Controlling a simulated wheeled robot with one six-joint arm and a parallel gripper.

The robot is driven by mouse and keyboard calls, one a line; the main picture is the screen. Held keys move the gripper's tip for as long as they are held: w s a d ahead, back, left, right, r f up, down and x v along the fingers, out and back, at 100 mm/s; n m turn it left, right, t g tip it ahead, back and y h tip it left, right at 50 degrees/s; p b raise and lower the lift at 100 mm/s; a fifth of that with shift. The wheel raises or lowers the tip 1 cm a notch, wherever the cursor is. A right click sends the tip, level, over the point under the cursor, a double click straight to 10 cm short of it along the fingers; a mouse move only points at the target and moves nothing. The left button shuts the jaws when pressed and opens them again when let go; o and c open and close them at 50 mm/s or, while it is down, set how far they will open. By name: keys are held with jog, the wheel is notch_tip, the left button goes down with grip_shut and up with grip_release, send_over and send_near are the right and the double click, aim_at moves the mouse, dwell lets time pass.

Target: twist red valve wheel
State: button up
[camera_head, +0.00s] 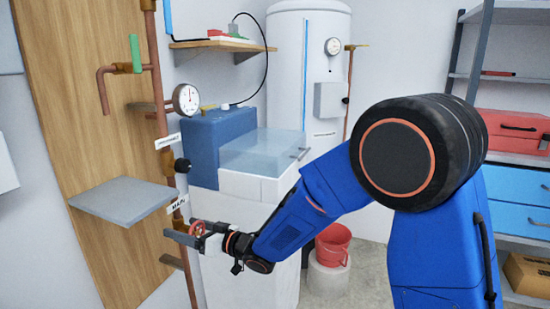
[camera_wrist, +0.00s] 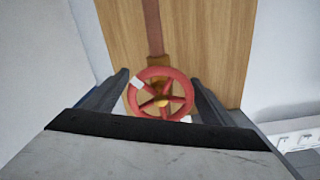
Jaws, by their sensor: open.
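The red valve wheel (camera_wrist: 160,95) is a spoked ring with a yellow hub and a small white mark on its rim, mounted on a copper pipe. In the wrist view it sits between my two open fingers, with the left finger close to its rim and the right finger close on the other side; I cannot tell whether either touches. The lower part of the wheel is near my gripper's dark front edge in the wrist view.
A grey shelf (camera_head: 122,200) juts out just above and left of my gripper. A white cabinet with a blue box (camera_head: 212,143) stands behind my arm. A gauge (camera_head: 186,99) and a green-handled valve (camera_head: 135,54) sit higher on the pipework. A red bucket (camera_head: 333,244) stands right of the cabinet.

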jog(key=c, duration=1.2)
jog(key=shift+m, duration=1.8)
jog(key=shift+m, duration=1.7)
jog(key=shift+o, duration=0.4)
jog(key=m, duration=0.3)
jog(key=shift+w, duration=0.1)
jog(key=shift+m, duration=0.3)
